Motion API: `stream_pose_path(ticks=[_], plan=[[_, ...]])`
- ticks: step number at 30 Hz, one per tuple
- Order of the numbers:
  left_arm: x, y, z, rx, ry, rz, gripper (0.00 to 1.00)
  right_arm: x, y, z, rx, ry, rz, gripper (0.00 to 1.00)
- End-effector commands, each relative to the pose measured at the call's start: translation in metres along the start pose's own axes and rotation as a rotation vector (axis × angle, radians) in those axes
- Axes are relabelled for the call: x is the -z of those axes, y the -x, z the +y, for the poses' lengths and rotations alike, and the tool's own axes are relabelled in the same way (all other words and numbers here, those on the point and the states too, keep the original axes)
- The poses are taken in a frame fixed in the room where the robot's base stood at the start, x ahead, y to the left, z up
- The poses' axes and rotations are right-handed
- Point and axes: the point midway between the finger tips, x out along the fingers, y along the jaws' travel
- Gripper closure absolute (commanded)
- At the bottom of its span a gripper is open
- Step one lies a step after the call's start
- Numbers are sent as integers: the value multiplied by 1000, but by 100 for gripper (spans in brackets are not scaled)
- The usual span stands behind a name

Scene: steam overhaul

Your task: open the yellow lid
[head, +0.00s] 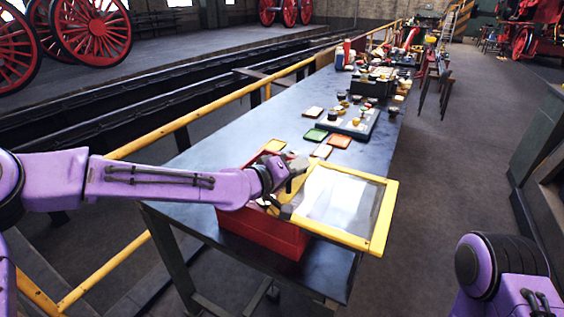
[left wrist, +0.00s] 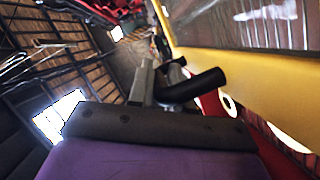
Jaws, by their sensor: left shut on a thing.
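The yellow lid (head: 378,218) is a yellow frame around a clear pane. It stands out to the right of the red box (head: 262,232), tilted open and overhanging the table's right edge. My left gripper (head: 290,183) is at the lid's left side, above the box, and is shut on the lid. The exact grip is hidden. Only my right arm shows at the lower right; its gripper is out of view.
The box stands at the near end of a long dark table (head: 200,158). Small coloured tiles, such as a green one (head: 315,135), lie behind it. A blue tray (head: 350,125) with small parts is farther back. A yellow rail (head: 185,122) runs along the left.

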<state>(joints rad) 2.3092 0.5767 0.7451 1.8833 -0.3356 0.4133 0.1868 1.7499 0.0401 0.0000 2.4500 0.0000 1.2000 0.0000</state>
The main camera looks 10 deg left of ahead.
Motion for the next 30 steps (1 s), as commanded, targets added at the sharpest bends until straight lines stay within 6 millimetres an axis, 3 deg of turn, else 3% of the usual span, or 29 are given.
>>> stream_pose_path(ticks=[12,13,14,15,24,30], plan=[[-6,-1,0,4,2,-5,100,0,0,0,0,0,0,57],[-6,-1,0,4,2,-5,71,0,0,0,0,0,0,57],[-6,-1,0,4,2,-5,61,0,0,0,0,0,0,57],[-5,-1,0,4,2,-4,60,0,0,0,0,0,0,57],[-4,3,1,2,1,-1,60,0,-1,0,0,0,0,57],[-3,44,1,-1,1,1,60,-3,-8,-1,0,0,0,57]])
